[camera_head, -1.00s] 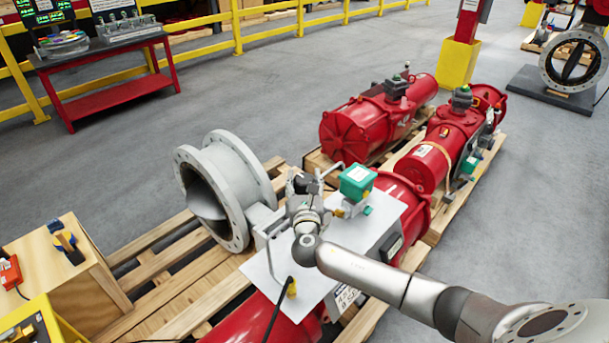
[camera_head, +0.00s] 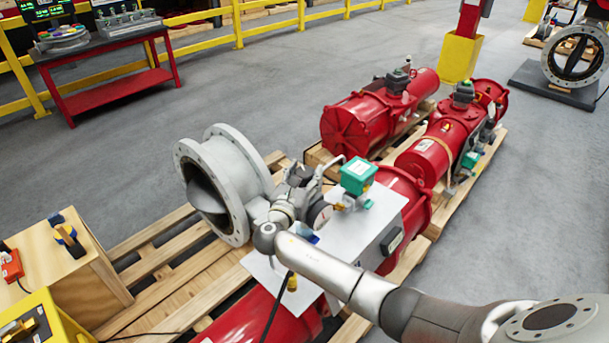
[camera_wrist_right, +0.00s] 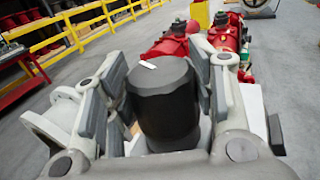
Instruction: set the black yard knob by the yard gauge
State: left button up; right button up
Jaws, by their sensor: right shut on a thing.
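A large black knob (camera_wrist_right: 165,105) stands upright between the two finger pads of my right gripper (camera_wrist_right: 160,85) in the right wrist view. The gripper is shut on it. In the head view my right gripper (camera_head: 297,180) is above the panel plate, left of the green-topped box (camera_head: 357,176); its fingers hide most of the knob there. A round gauge with a white dial (camera_head: 319,214) shows just right of my wrist, partly covered by it. Its needle is too small to read. My left gripper is not in view.
A grey flanged valve body (camera_head: 225,180) stands close left of the gripper on a wooden pallet (camera_head: 165,262). Red actuator cylinders (camera_head: 357,125) lie behind.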

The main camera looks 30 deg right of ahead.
jog(key=o, duration=1)
jog(key=shift+o, duration=0.2)
jog(key=v, duration=1.2)
